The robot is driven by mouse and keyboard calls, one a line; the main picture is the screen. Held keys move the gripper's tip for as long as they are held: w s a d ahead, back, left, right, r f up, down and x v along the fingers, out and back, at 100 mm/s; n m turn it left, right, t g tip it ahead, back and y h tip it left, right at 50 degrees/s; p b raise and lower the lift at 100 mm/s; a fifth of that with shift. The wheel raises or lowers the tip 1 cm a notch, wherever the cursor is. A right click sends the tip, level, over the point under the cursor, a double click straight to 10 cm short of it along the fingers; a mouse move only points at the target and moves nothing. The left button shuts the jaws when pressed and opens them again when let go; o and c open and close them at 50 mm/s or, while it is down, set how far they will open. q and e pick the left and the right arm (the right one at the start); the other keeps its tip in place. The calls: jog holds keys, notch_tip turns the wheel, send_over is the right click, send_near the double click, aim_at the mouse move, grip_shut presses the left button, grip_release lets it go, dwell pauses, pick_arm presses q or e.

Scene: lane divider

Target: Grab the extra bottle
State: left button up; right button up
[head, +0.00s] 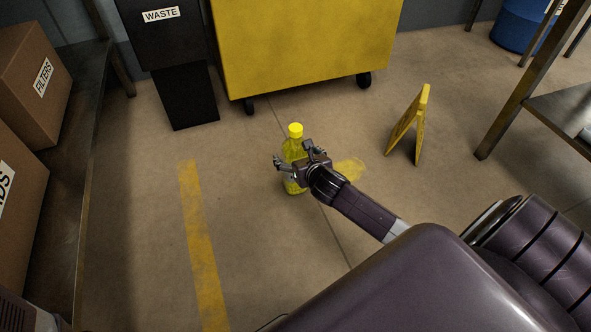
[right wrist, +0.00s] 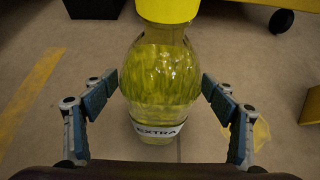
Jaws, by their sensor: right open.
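The extra bottle (head: 294,146) stands upright on the floor, clear with yellow-green liquid and a yellow cap. In the right wrist view the bottle (right wrist: 160,75) shows a white label reading EXTRA. My right gripper (head: 296,163) is at the bottle, its arm coming from the lower right. In the right wrist view the open fingers of the right gripper (right wrist: 161,92) are on both sides of the bottle, close to it. Part of the bottle is hidden behind the gripper in the head view. My left gripper is not in view.
A yellow bin on casters (head: 305,50) and a black waste bin (head: 185,95) stand behind the bottle. A yellow folding sign (head: 420,125) stands to the right. A yellow floor stripe (head: 202,245) runs at left, near a shelf (head: 90,150) with boxes. Floor around the bottle is mostly clear.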

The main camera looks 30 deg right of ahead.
jog(key=shift+w, duration=0.15)
jog(key=shift+c, duration=0.5)
jog(key=c, duration=2)
jog(key=shift+r, duration=0.15)
grip_shut()
